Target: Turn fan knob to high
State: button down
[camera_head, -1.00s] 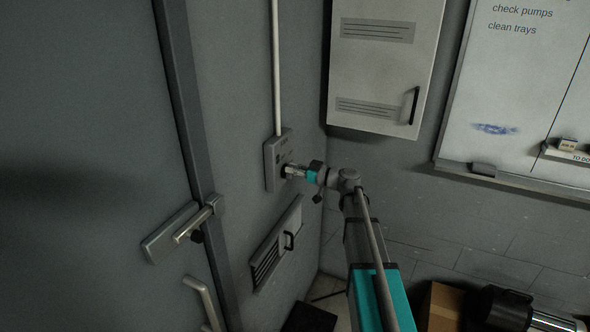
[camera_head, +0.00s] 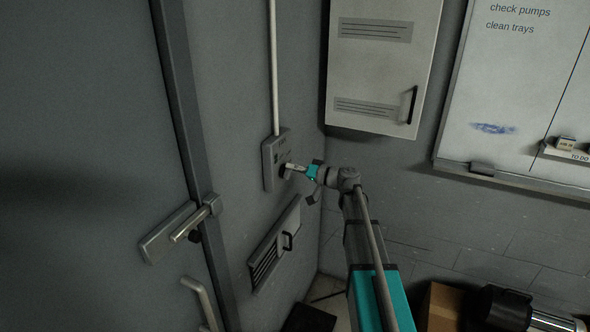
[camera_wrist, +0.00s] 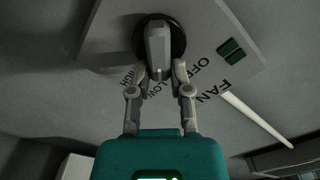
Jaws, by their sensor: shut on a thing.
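The fan control panel (camera_head: 270,165) is a grey box on the wall below a vertical conduit. Its knob (camera_head: 286,171) faces my gripper (camera_head: 292,168). In the wrist view the knob (camera_wrist: 157,42) is a grey bar handle on a black disc. My gripper (camera_wrist: 161,72) has one finger on each side of the handle's lower end and is shut on it. OFF, LOW and HIGH are printed around the knob, with FAN beside them. The handle's lower end lies toward LOW. The fingers partly cover the lettering, and I cannot tell which end is the pointer.
A dark green rocker switch (camera_wrist: 231,50) is on the same panel. A vented hatch (camera_head: 275,243) is below the panel. A wall cabinet (camera_head: 380,68) hangs at the upper right, beside a whiteboard (camera_head: 515,90).

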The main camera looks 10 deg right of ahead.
jog(key=m, duration=0.4)
jog(key=shift+w+f+m+b, duration=0.2)
jog(key=shift+f+m+b, duration=0.1)
jog(key=shift+f+m, duration=0.15)
jog(key=shift+m, duration=0.8)
jog(key=shift+f+m, duration=0.1)
jog(key=shift+m, duration=0.85)
jog(key=c, duration=0.6)
grip_release()
jog(key=shift+o, duration=0.2)
jog(key=shift+w, duration=0.1)
jog(key=v, duration=1.2)
jog(key=shift+f, duration=0.1)
